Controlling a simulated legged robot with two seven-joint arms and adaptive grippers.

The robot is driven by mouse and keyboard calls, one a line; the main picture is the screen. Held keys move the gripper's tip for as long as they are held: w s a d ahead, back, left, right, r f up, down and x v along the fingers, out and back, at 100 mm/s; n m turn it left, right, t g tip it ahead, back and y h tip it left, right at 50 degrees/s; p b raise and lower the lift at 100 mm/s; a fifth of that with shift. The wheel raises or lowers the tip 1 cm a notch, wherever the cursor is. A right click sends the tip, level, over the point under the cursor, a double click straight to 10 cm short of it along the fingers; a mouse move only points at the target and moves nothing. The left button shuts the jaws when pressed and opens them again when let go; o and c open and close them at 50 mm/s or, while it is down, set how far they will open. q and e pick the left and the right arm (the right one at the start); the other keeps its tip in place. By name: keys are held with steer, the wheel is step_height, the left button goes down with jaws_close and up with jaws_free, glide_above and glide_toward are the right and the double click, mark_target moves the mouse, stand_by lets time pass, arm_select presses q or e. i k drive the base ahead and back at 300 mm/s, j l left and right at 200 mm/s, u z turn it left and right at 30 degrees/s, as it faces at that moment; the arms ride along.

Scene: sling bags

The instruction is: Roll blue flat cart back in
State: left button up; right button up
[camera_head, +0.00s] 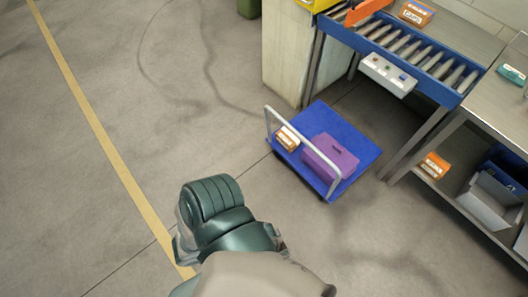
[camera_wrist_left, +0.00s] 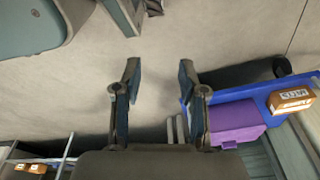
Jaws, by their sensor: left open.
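The blue flat cart (camera_head: 345,125) stands on the floor right of the middle in the head view, beside the conveyor. Its grey push handle (camera_head: 304,152) rises along the near left edge. A purple case (camera_head: 331,154) and a small orange-and-white box (camera_head: 287,138) are on its deck. In the left wrist view the cart (camera_wrist_left: 254,98) is at the right, with the purple case (camera_wrist_left: 235,122) and orange box (camera_wrist_left: 291,100). My left gripper (camera_wrist_left: 159,72) is open, with nothing between its fingers and apart from the cart. My right gripper is not in view.
A roller conveyor (camera_head: 425,62) with a blue frame stands behind the cart. A metal workbench (camera_head: 490,85) with a lower shelf holding grey bins (camera_head: 490,196) and an orange box (camera_head: 434,165) is at the right. The floor left of the cart is clear, with a yellow line (camera_head: 85,105).

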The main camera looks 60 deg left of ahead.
mark_target(318, 118)
steer(key=j+u, duration=0.1)
steer(key=u, duration=1.45)
steer(key=i+l, duration=0.05)
